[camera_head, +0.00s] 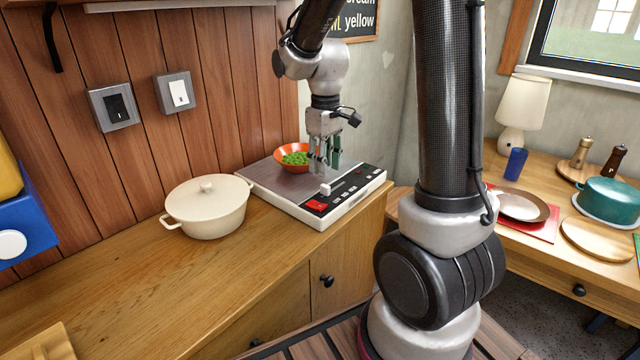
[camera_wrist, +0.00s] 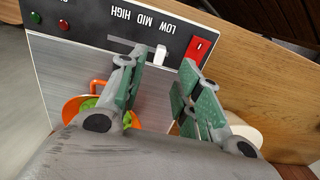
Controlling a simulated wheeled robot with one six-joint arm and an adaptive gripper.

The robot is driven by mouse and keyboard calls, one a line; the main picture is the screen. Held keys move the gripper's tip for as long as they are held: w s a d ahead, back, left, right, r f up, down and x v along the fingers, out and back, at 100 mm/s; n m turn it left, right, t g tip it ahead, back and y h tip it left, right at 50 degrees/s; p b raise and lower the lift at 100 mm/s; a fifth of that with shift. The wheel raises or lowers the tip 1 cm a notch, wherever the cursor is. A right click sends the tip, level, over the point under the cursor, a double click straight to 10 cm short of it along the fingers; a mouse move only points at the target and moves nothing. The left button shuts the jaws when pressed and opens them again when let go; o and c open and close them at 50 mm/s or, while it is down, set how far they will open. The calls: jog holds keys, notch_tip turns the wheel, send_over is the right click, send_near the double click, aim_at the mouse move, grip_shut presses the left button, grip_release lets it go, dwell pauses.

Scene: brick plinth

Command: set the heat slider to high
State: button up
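The hot plate (camera_head: 275,193) sits on the wooden counter, with a black control panel (camera_head: 355,187) along its front. Its white heat slider knob (camera_wrist: 160,56) is at the LOW end of the slot, beside the red switch; it also shows in the head view (camera_head: 325,189). The printed LOW, MID and HIGH labels appear upside down in the wrist view, with HIGH (camera_wrist: 121,12) to the left. My gripper (camera_wrist: 163,62) is open and points down over the panel. Its fingers appear on either side of the knob, with a gap visible; their exact height is unclear.
An orange bowl of green food (camera_head: 294,157) stands on the hot plate behind my gripper. A cream lidded pot (camera_head: 207,207) stands left of the plate. The red switch (camera_wrist: 198,48) lies close to the knob. Two wall switches are on the wood panelling.

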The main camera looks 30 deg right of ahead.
aim_at(326, 185)
notch_tip(326, 185, down, 6)
jog(key=shift+f, duration=0.2)
grip_shut()
jog(key=shift+d, duration=0.15)
